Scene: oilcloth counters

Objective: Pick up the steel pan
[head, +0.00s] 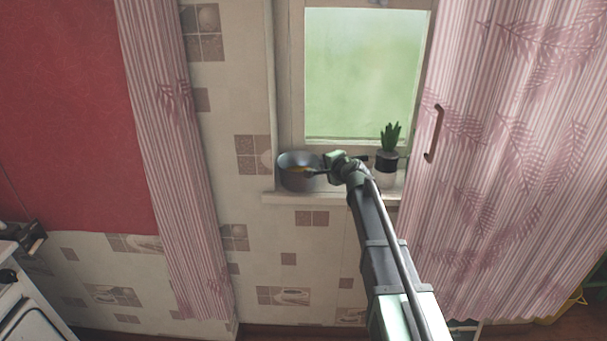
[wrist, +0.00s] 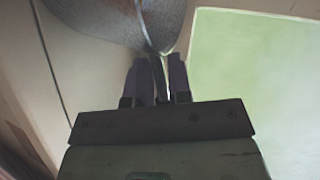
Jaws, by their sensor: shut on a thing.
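The steel pan (head: 296,178) is a round grey pan at the left end of the window sill in the head view. In the wrist view, part of its grey body (wrist: 110,15) fills the top. My gripper (head: 318,171) is at the pan's right side. In the wrist view, the two fingers of my gripper (wrist: 159,80) are shut on the pan's handle, which runs down from the pan's body between them. The handle is mostly hidden by my wrist in the head view. I cannot tell whether the pan touches the sill.
A potted plant (head: 387,160) stands on the window sill (head: 300,199), just right of my wrist. The window (head: 366,72) is behind. A pink curtain (head: 520,150) hangs at the right and another (head: 175,170) at the left. A white stove (head: 30,300) is at the lower left.

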